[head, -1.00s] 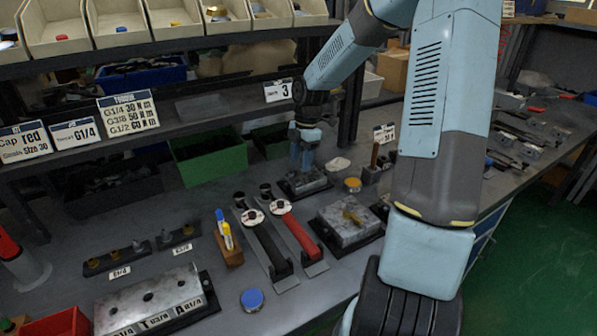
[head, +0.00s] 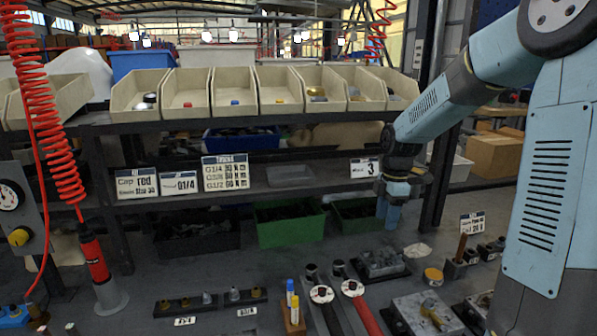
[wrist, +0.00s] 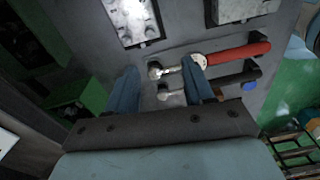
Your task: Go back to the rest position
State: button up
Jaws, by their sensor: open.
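My gripper (head: 388,222) hangs with its blue fingers pointing down, above and apart from a grey metal valve block (head: 382,262) on the bench. In the wrist view my gripper (wrist: 162,82) has its two fingers spread, with nothing held between them. A red-handled wrench (wrist: 238,53) and a black-handled wrench (wrist: 230,83) lie beyond the fingers. Both wrenches show only partly at the bottom of the head view.
A shelf with cream bins (head: 238,95) stands behind the bench, with a label marked 3 (head: 364,168) near my forearm. Green bins (head: 288,225) sit below. A second block with a brass fitting (head: 428,314) is at lower right. A red coiled hose (head: 50,110) hangs left.

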jog(key=s+r+m+t, duration=0.2)
jog(key=s+r+m, duration=0.2)
jog(key=s, duration=0.5)
jog(key=s+a+r+m+t, duration=0.1)
jog(key=s+r+m+t, duration=0.1)
jog(key=s+r+m, duration=0.3)
jog(key=s+a+r+m+t, duration=0.1)
jog(key=s+r+m, duration=0.4)
jog(key=s+m, duration=0.5)
jog(key=shift+s+a+t+h, duration=0.25)
jog(key=shift+s+t+h, duration=0.2)
jog(key=shift+s, duration=1.15)
jog(key=shift+r, duration=0.1)
